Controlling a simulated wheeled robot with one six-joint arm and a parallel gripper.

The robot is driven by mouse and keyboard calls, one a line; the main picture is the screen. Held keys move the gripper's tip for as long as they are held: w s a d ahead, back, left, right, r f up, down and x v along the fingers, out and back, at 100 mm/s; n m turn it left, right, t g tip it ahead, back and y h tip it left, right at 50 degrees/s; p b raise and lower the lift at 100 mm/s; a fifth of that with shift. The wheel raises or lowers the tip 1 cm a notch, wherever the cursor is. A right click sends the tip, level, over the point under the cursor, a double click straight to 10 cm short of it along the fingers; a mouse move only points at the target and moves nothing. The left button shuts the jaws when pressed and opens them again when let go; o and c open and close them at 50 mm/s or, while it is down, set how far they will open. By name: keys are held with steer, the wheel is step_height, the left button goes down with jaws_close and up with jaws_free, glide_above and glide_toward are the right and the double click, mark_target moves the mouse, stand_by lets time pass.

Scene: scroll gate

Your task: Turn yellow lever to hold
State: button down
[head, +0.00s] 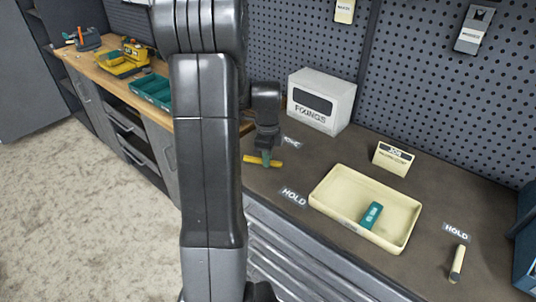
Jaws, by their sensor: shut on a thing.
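The yellow lever (276,163) lies on the dark bench top, just right of my arm in the head view. Its two ends show, one on each side of my gripper. My gripper (266,157) points down and is shut on the lever's middle; the fingers hide that part. A HOLD label (294,197) lies on the bench in front and to the right of the lever. Another small label (292,142) lies behind and to the right; its word is too small to read surely. The lever points at neither label clearly.
A cream tray (322,204) holding a teal block (371,215) stands to the right. A FIXINGS box (320,102) and a JOB sign (393,159) stand behind. A cream lever (457,263) sits by another HOLD label (456,232). My arm hides the bench's left part.

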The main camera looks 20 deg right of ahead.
steer(key=shift+s+a+m+b, duration=0.1)
steer(key=shift+s+a+m, duration=0.25)
steer(key=shift+m, duration=0.45)
steer(key=shift+s+a+m+b, duration=0.1)
steer(key=shift+s+a+m, duration=0.25)
steer(key=shift+m, duration=0.45)
steer(key=shift+s+a+m+b, duration=0.1)
steer(key=shift+s+a+m, duration=0.2)
steer(key=shift+m, duration=0.5)
steer(key=c, duration=1.4)
jaws_free()
steer(key=shift+a+r, duration=0.1)
step_height(320, 180, up, 14)
steer(key=shift+f, duration=0.2)
